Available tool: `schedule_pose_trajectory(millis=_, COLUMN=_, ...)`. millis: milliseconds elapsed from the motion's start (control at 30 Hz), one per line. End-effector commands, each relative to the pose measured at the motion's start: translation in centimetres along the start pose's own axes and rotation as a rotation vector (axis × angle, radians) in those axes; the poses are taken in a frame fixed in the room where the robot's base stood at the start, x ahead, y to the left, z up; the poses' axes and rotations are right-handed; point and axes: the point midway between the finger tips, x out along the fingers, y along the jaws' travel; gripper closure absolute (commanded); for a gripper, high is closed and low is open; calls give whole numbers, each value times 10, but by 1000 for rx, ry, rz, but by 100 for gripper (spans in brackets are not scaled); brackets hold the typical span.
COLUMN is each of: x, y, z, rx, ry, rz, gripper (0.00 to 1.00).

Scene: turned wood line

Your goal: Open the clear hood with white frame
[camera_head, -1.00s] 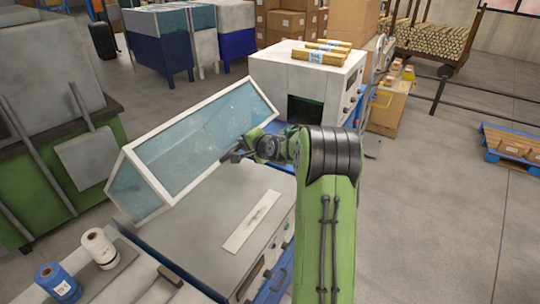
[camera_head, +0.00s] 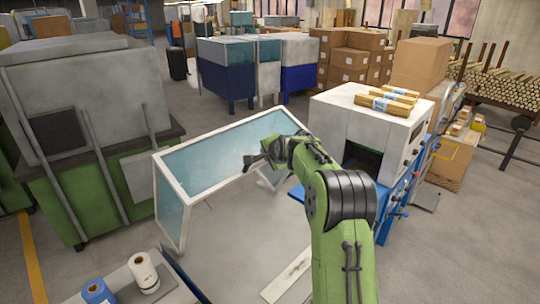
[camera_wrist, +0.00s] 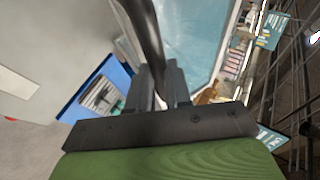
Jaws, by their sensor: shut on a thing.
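The clear hood (camera_head: 228,143) has a white frame and bluish clear panes. It is tilted up over a pale machine top (camera_head: 222,235), with its left side pane (camera_head: 170,205) facing me and open space under its front edge. My gripper (camera_head: 250,162) is at the middle of the hood's front edge. In the wrist view my gripper (camera_wrist: 160,88) is shut on a dark bar-like handle (camera_wrist: 146,30), with the hood's bluish pane (camera_wrist: 197,35) just beyond. My arm hides part of the hood's right side. The hinge is not clearly visible.
A white machine (camera_head: 365,125) with wrapped bundles on top stands close right of my arm. A green-based machine (camera_head: 85,120) stands at left. White (camera_head: 143,272) and blue (camera_head: 97,292) rolls are at the lower left. Open floor lies at right.

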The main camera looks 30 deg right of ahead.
Motion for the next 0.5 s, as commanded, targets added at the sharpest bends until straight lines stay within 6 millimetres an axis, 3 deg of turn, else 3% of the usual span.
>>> schedule_pose_trajectory(millis=167, x=1, y=1, z=0, rx=-2, ry=-1, rz=1, gripper=100)
schedule_pose_trajectory(millis=200, x=1, y=1, z=0, rx=-2, ry=-1, rz=1, gripper=77)
schedule_pose_trajectory(millis=333, x=0, y=1, z=0, rx=-1, ry=-1, rz=1, gripper=57)
schedule_pose_trajectory(millis=500, x=0, y=1, z=0, rx=-1, ry=0, rz=1, gripper=56)
